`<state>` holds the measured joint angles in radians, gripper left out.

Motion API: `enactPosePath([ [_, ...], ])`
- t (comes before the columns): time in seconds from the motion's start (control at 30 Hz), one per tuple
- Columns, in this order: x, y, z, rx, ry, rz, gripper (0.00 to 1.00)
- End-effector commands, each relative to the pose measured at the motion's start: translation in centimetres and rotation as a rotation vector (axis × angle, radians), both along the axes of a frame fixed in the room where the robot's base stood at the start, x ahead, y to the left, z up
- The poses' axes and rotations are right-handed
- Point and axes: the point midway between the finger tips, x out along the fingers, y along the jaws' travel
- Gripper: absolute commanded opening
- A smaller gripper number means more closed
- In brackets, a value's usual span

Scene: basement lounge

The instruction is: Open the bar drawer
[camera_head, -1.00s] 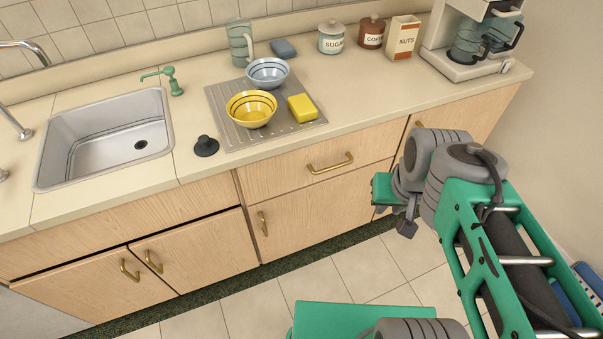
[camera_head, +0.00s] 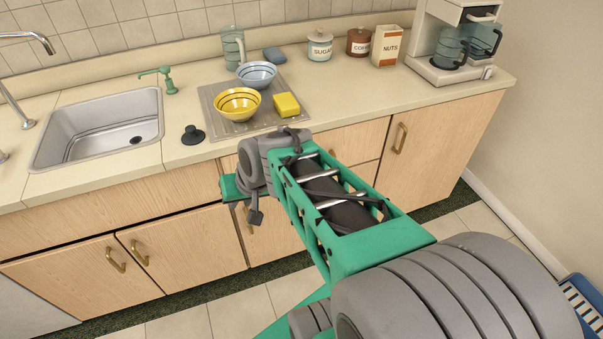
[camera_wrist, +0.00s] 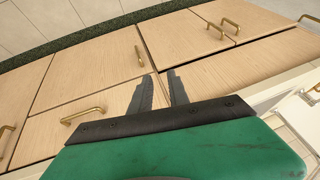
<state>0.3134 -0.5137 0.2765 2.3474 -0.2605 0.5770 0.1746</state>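The bar drawer (camera_head: 355,143) is a shut light-wood front under the countertop, partly hidden by my arm in the head view. In the wrist view the drawer front (camera_wrist: 105,101) shows with its horizontal brass handle (camera_wrist: 82,115), left of my fingers; my arm hides the handle in the head view. My gripper (camera_wrist: 161,76) is open, with two dark fingers apart and nothing between them. It points at the cabinet fronts, near the drawer's edge on the sink side. In the head view the fingers are hidden behind my wrist.
A door with a brass handle (camera_wrist: 140,55) is below the drawer, and a taller door (camera_head: 440,145) stands at right. The counter above holds a yellow bowl (camera_head: 238,103), a blue bowl (camera_head: 257,75), a sponge (camera_head: 287,105) and a black plug (camera_head: 193,135). A blue crate (camera_head: 583,303) is on the floor.

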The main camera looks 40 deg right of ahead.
Motion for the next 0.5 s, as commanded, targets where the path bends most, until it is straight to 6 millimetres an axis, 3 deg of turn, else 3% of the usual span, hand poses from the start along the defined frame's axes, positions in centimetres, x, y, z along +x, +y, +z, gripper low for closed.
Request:
enactPosePath([
  [0.03, 1.9, -2.7, -5.4, 0.087, -0.054, -0.123, 0.21],
  [0.1, 4.7, -6.8, -8.9, 0.237, -0.181, -0.310, 0.21],
  [0.2, 6.8, -13.8, -12.2, 0.467, -0.391, -0.586, 0.21],
  [0.3, 6.3, -20.9, -14.0, 0.672, -0.600, -0.829, 0.21],
  [0.4, 4.4, -26.1, -14.4, 0.814, -0.766, -0.993, 0.21],
  [0.5, 3.2, -28.6, -14.1, 0.885, -0.853, -1.068, 0.21],
])
